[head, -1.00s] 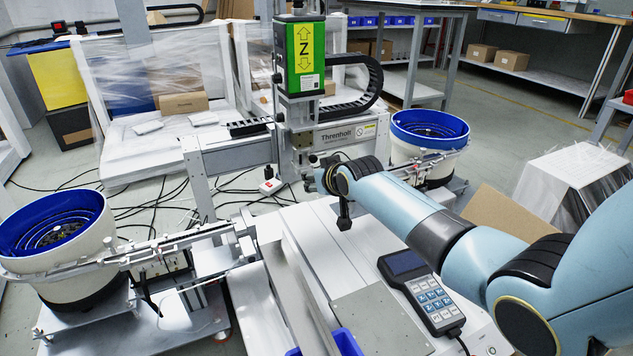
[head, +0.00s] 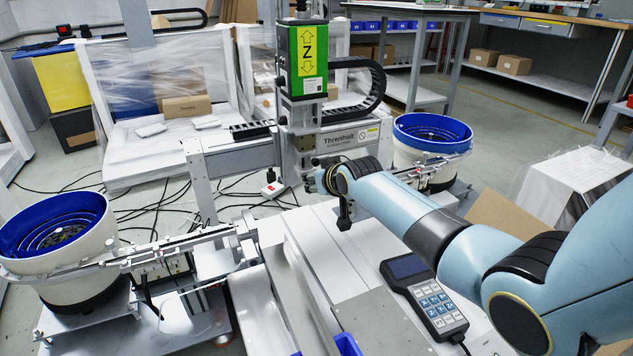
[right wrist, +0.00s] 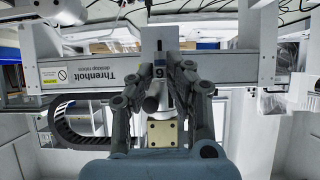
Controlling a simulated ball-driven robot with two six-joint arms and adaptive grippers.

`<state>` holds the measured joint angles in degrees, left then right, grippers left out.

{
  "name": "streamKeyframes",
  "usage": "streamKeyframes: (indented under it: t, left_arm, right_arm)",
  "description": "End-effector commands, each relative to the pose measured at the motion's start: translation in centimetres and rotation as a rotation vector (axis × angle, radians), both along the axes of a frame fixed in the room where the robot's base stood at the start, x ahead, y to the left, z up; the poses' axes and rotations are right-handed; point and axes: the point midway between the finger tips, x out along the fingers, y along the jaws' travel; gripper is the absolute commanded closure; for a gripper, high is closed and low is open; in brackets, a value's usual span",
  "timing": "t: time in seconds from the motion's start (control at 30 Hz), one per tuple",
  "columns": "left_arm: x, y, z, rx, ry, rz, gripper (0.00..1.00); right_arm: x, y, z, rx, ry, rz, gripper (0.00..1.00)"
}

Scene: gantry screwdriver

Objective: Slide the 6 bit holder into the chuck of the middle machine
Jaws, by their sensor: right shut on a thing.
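The middle machine is a gantry with a green Z-axis unit (head: 308,62) above a grey beam; it shows upside down in the right wrist view as a beam (right wrist: 95,73) with upside-down lettering. My right gripper (head: 322,177) is at the lower front of the Z-axis. I cannot tell whether the holder is inside the chuck. My left gripper is out of view.
Blue-rimmed feeder bowls stand at left (head: 55,232) and right (head: 431,133) of the machine. A handheld keypad (head: 425,297) lies on the white table below my right arm. A blue bin edge (head: 347,344) shows at the bottom.

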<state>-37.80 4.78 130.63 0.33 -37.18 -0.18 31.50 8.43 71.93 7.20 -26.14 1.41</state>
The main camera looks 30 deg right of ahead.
Motion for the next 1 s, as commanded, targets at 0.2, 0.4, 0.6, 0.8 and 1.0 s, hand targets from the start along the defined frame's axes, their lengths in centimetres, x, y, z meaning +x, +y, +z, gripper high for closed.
streamKeyframes:
  t: [0.2, 0.4, 0.6, 0.8, 1.0]
  left_arm:
    - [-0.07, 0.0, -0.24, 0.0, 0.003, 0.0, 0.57]
    - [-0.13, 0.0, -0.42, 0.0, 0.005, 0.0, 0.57]
    - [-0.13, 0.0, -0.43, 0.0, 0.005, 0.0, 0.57]
    - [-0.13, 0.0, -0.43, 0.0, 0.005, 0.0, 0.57]
    - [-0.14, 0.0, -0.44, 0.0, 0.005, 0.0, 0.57]
  right_arm:
    - [0.49, -0.01, 0.0, 0.0, -0.001, 0.0, 1.0]
    - [0.88, -0.03, -0.04, 0.0, 0.0, 0.0, 1.0]
    - [1.0, -0.05, 0.0, 0.0, 0.0, 0.0, 0.71]
    - [1.0, -0.05, 0.0, 0.0, 0.0, 0.0, 0.58]
    - [0.85, -0.05, 0.04, 0.0, 0.0, 0.0, 0.58]
